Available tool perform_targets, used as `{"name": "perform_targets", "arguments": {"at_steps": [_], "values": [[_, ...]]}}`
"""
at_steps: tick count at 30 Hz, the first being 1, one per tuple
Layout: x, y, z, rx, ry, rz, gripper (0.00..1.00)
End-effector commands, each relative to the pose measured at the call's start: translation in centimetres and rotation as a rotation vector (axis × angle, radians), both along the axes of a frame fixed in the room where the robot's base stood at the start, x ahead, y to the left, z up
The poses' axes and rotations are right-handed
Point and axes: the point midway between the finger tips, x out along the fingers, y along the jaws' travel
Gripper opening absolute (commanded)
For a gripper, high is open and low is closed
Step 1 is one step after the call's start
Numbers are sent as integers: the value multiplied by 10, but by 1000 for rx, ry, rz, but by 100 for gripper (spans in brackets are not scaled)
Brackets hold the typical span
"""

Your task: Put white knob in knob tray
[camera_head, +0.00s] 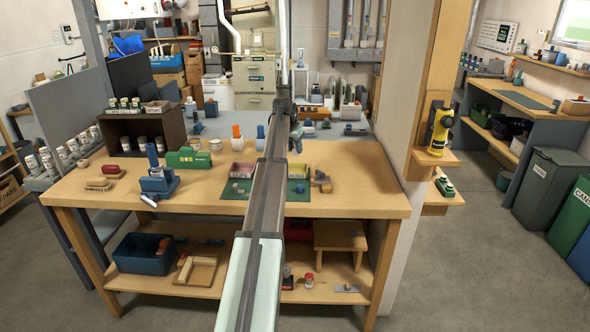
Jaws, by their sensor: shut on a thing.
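My arm reaches from the bottom centre over the workbench. My gripper (297,142) is at its far end, above the back part of the bench top, small and partly hidden by the arm. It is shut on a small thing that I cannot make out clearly. Two small open trays stand on a green mat (234,191), one pinkish (243,178) left of the arm and one yellowish (298,178) right of it. I cannot tell which is the knob tray. I cannot pick out the white knob for certain.
A blue clamp-like tool (158,182) and a green box (188,159) stand to the left. Bottles with orange (236,138) and blue caps stand behind the trays. A wooden post (432,90) rises at the right. The bench's front right (365,195) is clear.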

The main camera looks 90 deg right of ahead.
Motion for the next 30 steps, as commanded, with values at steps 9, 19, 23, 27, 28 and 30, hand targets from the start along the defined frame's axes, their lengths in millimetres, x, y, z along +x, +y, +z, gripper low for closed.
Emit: {"name": "perform_targets", "arguments": {"at_steps": [9, 19, 23, 27, 28, 30], "values": [[0, 1, -46, -1, -1, 3, 0], [0, 1, -78, 0, -1, 4, 0], [0, 0, -85, -1, -1, 4, 0], [0, 0, -85, -2, -1, 4, 0], [0, 0, -85, -2, -1, 4, 0], [0, 0, -85, -1, -1, 4, 0]]}}
